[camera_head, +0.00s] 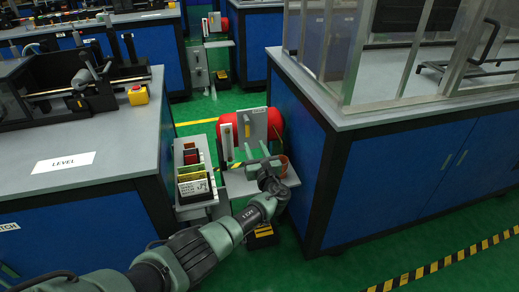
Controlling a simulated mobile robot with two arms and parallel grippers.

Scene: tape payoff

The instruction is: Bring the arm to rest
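My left arm (190,252) reaches in from the bottom left, stretched forward into the gap between two blue benches. Its gripper (256,150) is over a small grey shelf in front of a red cylinder (269,124) with a grey upright plate (252,126). Its two fingers look spread apart, with nothing clearly seen between them. A short black-and-yellow strip (234,166) shows just left of the gripper; I cannot tell whether they touch. A brownish round part (284,167) is partly hidden behind the wrist. My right gripper is not in view.
A narrow stand with a labelled box (194,189) is close left of the gripper. The left bench (110,165) carries a machine and a yellow box with a red button (137,94). The right bench (330,115) carries a framed enclosure.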

